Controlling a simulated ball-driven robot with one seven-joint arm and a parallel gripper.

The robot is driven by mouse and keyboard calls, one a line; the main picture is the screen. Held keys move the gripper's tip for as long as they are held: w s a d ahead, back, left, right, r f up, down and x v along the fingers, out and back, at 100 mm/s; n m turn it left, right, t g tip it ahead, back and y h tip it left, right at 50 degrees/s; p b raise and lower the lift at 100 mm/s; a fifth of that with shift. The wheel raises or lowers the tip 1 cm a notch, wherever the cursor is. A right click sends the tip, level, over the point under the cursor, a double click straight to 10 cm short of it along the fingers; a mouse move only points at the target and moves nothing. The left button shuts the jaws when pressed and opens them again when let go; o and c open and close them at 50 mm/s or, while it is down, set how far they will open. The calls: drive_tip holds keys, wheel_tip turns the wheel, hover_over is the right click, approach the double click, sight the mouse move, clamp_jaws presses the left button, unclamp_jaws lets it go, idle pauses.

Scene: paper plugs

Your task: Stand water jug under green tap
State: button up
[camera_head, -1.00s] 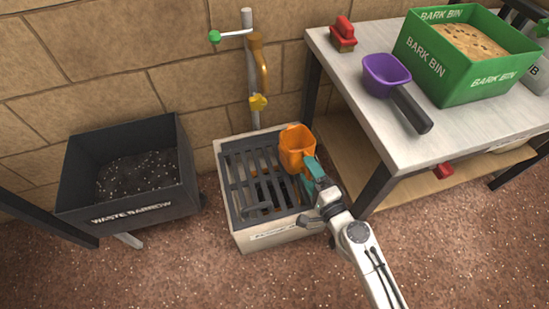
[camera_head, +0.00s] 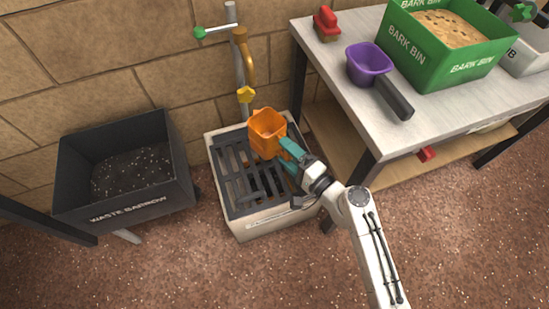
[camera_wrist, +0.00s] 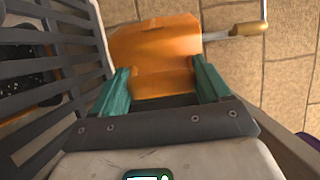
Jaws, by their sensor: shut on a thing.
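The orange water jug (camera_head: 266,133) is over the right back part of the slatted sink grate (camera_head: 240,183). My gripper (camera_head: 287,153) is shut on the jug from its front right side. In the wrist view the jug (camera_wrist: 155,55) fills the space between my teal fingers (camera_wrist: 162,88). The tap is a grey standpipe with a brass spout (camera_head: 246,62), a yellow fitting (camera_head: 246,95) and a lever with a green knob (camera_head: 199,33). The jug is close to the spout, a little to its front right in the head view. I cannot tell whether its base touches the grate.
A black waste barrow (camera_head: 125,180) stands left of the sink. A steel-topped bench (camera_head: 345,105) at the right holds a purple scoop (camera_head: 367,65), a red-handled item (camera_head: 327,24) and a green bark bin (camera_head: 450,40). The brick wall is close behind the tap.

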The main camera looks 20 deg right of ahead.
sight(276, 152)
drive_tip(key=w+f+b, duration=0.1)
drive_tip(key=w+f, duration=0.1)
drive_tip(key=w+a+f+b, duration=0.1)
drive_tip(key=f, duration=0.1)
drive_tip(key=w+f+b, duration=0.2)
drive_tip(key=shift+w+a+f, duration=0.2)
drive_tip(key=shift+w+a, duration=0.05)
drive_tip(key=shift+w, duration=0.05)
drive_tip(key=shift+f+b, duration=0.95)
drive_tip(key=shift+f, duration=0.55)
drive_tip(key=shift+f, duration=0.1)
drive_tip(key=o, duration=1.1)
drive_tip(key=shift+s, duration=0.15)
drive_tip(key=p+v, duration=0.2)
drive_tip(key=v, duration=0.9)
drive_tip(key=shift+s+d, duration=0.15)
drive_tip(key=shift+s, duration=0.15)
